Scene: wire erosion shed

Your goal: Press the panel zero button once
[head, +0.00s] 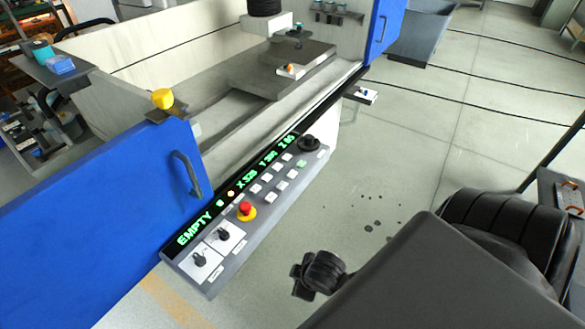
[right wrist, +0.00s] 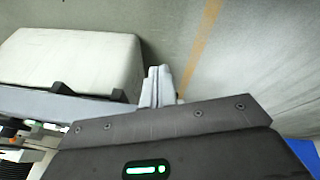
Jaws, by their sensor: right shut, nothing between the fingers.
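The control panel (head: 222,262) slopes along the machine front in the head view. Its lit display (head: 240,188) reads EMPTY with X, Y and Z values. Several small pale buttons (head: 268,188) and a greenish one (head: 302,164) sit below it; their labels are too small to read, so I cannot tell which is zero. My right gripper (right wrist: 158,86) is shut and empty in the right wrist view. Part of the panel (right wrist: 45,103) shows edge-on to its left; the fingertips touch no button there. I cannot make out the fingertips in the head view. My left gripper is out of view.
A red emergency stop (head: 246,209) on a yellow base, two dark rotary switches (head: 222,234) and a black knob (head: 309,143) share the panel. A blue door (head: 110,225) with a handle stands at left. Open floor (head: 440,140) lies to the right.

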